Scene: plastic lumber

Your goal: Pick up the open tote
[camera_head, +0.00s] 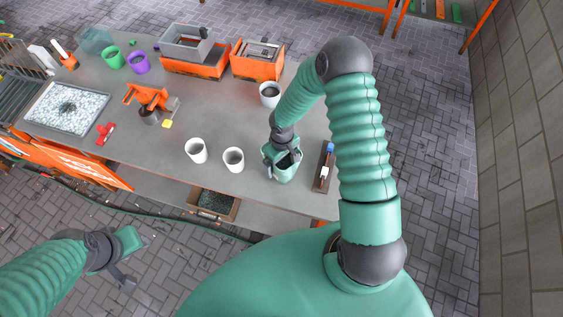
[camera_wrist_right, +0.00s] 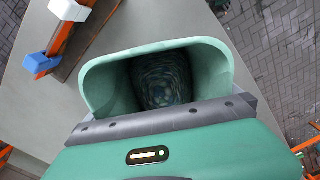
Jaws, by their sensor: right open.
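A grey open tote (camera_head: 180,45) sits on an orange crate at the back of the table, with a dark item at its right edge. A brown open box (camera_head: 232,214) with dark contents is on the lower shelf; I cannot tell for certain which container is meant. My right gripper (camera_head: 283,167) is open above the table's front right part, far from the tote and apart from the brown box. My left gripper (camera_head: 126,262) is low at the left, open and empty, away from the table.
White cups (camera_head: 196,151) (camera_head: 233,160) stand left of my right gripper, and another (camera_head: 269,95) stands behind it. A dark tray (camera_head: 324,168) with small parts is to its right. Another orange crate (camera_head: 257,60) is at the back. The middle of the table (camera_head: 215,110) is clear.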

